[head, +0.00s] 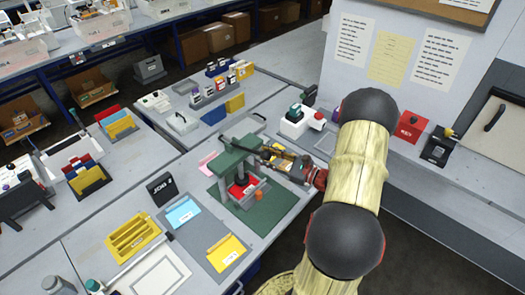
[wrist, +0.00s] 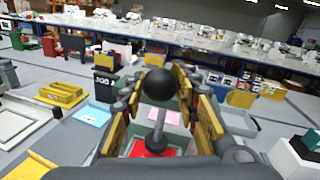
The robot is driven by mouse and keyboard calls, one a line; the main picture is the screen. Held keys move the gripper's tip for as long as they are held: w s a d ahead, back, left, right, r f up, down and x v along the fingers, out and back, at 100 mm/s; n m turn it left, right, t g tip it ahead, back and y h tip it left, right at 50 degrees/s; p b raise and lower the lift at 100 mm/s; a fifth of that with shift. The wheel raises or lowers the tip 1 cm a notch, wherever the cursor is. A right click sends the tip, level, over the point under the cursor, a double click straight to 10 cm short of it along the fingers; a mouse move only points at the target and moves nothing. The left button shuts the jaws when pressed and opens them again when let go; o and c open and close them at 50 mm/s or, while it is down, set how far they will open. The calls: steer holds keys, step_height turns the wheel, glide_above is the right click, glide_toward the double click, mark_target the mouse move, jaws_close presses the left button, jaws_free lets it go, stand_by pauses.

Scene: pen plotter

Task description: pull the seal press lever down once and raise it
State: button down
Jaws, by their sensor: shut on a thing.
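The seal press (head: 232,160) is a green frame with a red bed (head: 240,187), standing on a green mat (head: 268,215) on the bench. Its dark lever reaches right from the press head to my gripper (head: 283,160). In the wrist view the black ball knob (wrist: 159,84) on the lever's grey rod (wrist: 158,125) sits between the yellow fingers of my gripper, which is shut on it. Part of the red bed also shows below the rod in the wrist view (wrist: 150,150). The gripper hides the knob in the head view.
A small orange cylinder (head: 259,195) stands beside the press. Blue (head: 183,211) and yellow (head: 225,252) cards lie on a grey board to the left, near a black box (head: 162,189) and a yellow tray (head: 132,235). A white stamp device (head: 294,122) stands behind my gripper.

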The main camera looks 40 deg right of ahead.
step_height(320, 180, down, 10)
steer(key=s+b, duration=0.1)
steer(key=b, duration=0.3)
steer(key=shift+r, duration=0.2)
steer(key=shift+f+b, duration=0.1)
steer(key=shift+b, duration=0.2)
steer(key=c, duration=1.8)
jaws_free()
steer(key=shift+o, duration=2.1)
steer(key=shift+d, duration=0.1)
steer(key=v, duration=1.2)
